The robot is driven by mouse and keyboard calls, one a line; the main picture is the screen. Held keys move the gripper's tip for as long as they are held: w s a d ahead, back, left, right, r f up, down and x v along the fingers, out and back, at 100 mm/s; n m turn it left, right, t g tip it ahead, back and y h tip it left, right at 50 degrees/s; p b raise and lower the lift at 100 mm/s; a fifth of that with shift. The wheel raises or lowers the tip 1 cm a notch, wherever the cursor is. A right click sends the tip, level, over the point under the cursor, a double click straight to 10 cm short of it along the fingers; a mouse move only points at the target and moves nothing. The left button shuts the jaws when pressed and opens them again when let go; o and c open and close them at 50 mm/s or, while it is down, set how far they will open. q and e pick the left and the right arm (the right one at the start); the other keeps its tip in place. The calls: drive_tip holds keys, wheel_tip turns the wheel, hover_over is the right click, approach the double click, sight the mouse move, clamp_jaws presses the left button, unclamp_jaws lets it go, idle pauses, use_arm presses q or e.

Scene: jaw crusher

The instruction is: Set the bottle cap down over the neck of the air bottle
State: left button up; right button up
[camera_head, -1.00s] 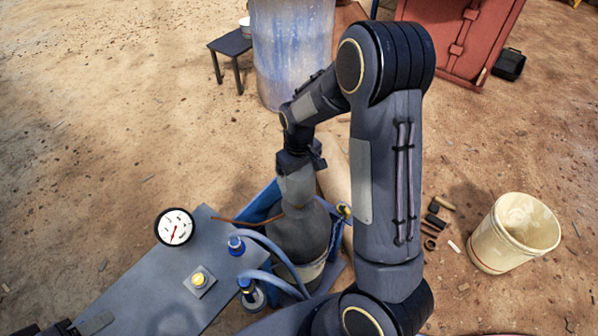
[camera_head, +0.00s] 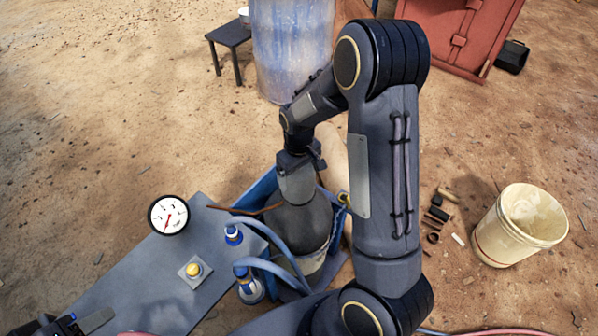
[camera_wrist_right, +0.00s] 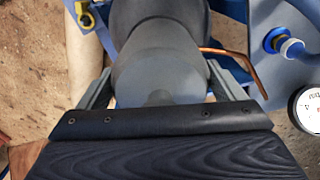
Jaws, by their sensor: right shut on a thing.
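The air bottle (camera_head: 305,230) is a dark grey cylinder standing in a blue frame. The grey bottle cap (camera_head: 297,187) sits at the top of the bottle, directly below my right gripper (camera_head: 298,162). In the right wrist view the cap (camera_wrist_right: 160,75) lies between the two fingers of my right gripper (camera_wrist_right: 158,88), which is shut on it. The cap covers the bottle's neck from sight, so I cannot tell how fully it is seated. A small part of my left gripper (camera_head: 62,326) shows at the bottom left corner; its jaws are not clear.
Left of the bottle is a grey panel (camera_head: 150,285) with a gauge (camera_head: 168,215), a yellow button (camera_head: 193,270) and blue hose fittings (camera_head: 233,234). A copper tube (camera_head: 255,211) runs near the cap. A white bucket (camera_head: 520,225) stands at the right, a blue drum (camera_head: 291,50) behind.

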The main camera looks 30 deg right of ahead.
drive_tip(key=o, duration=1)
drive_tip(key=shift+c, duration=0.2)
wheel_tip(320, 180, up, 8)
drive_tip(key=shift+f, duration=0.15)
drive_tip(key=shift+p, duration=0.3)
drive_tip(key=s+a+r+m+t+y+p, duration=0.1)
drive_tip(key=s+a+r+t+y, duration=0.1)
drive_tip(key=s+r, duration=0.5)
drive_tip(key=s+a+r+m+t+y+p, duration=0.1)
drive_tip(key=s+a+r, duration=0.4)
drive_tip(key=s, duration=0.9)
wheel_tip(320, 180, up, 3)
drive_tip(key=m+t+p, duration=0.1)
drive_tip(key=t, duration=0.1)
drive_tip(key=shift+s+a+f+t+y, duration=0.15)
drive_tip(key=shift+s+a+t+y, duration=0.15)
drive_tip(key=shift+s+y, duration=0.1)
